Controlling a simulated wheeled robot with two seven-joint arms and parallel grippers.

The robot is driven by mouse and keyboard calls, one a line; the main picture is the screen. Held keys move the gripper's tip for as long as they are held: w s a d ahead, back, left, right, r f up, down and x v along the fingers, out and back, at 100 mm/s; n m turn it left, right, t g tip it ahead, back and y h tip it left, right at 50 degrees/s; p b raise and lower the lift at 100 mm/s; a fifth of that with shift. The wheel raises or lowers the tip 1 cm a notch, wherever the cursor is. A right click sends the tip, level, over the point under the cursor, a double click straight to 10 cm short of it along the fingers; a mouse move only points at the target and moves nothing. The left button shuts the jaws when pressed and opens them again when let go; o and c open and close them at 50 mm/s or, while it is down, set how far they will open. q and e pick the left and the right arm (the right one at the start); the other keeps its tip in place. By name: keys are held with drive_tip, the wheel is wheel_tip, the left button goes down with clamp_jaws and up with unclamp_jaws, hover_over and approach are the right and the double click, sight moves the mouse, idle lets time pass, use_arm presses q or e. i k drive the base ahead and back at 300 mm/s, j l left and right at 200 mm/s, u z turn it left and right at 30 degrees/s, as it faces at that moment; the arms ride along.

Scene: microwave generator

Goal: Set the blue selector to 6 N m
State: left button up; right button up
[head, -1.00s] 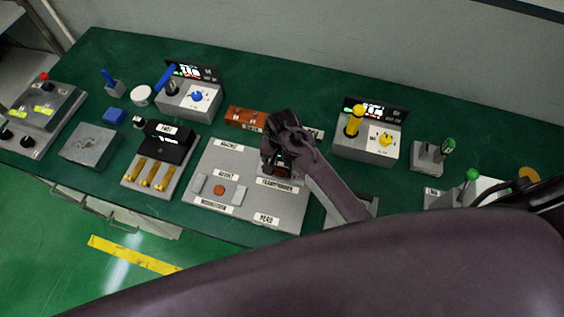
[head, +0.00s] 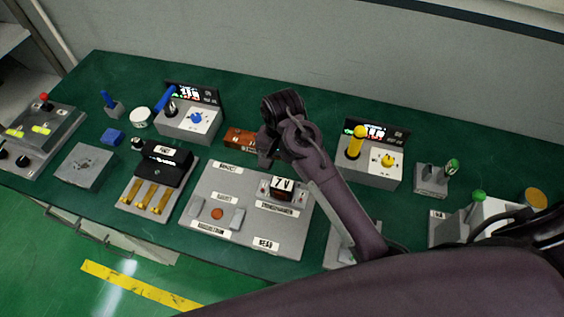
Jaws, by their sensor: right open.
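The blue selector (head: 196,118) is a small blue knob on top of a grey box behind the left-middle of the bench. The box has a black display (head: 190,93) at its back and a blue-handled tool (head: 166,97) standing at its left; the display's digits are too small to read. My right gripper (head: 264,153) is to the right of the box, above the bench near an orange-brown block, apart from the selector. It is open, and its fingers are partly hidden by its own wrist. My left gripper is not in view.
A dark block labelled 7 V (head: 282,187) sits on the grey labelled panel (head: 215,233). A similar box with a yellow knob (head: 388,160) and yellow-handled tool (head: 355,140) stands right of my forearm. The orange-brown block (head: 238,139) lies between the boxes.

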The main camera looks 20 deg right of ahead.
sight(196, 118)
drive_tip(key=k+j, duration=0.2)
drive_tip(key=k, duration=0.3)
drive_tip(key=k+j, duration=0.2)
drive_tip(key=k, duration=0.25)
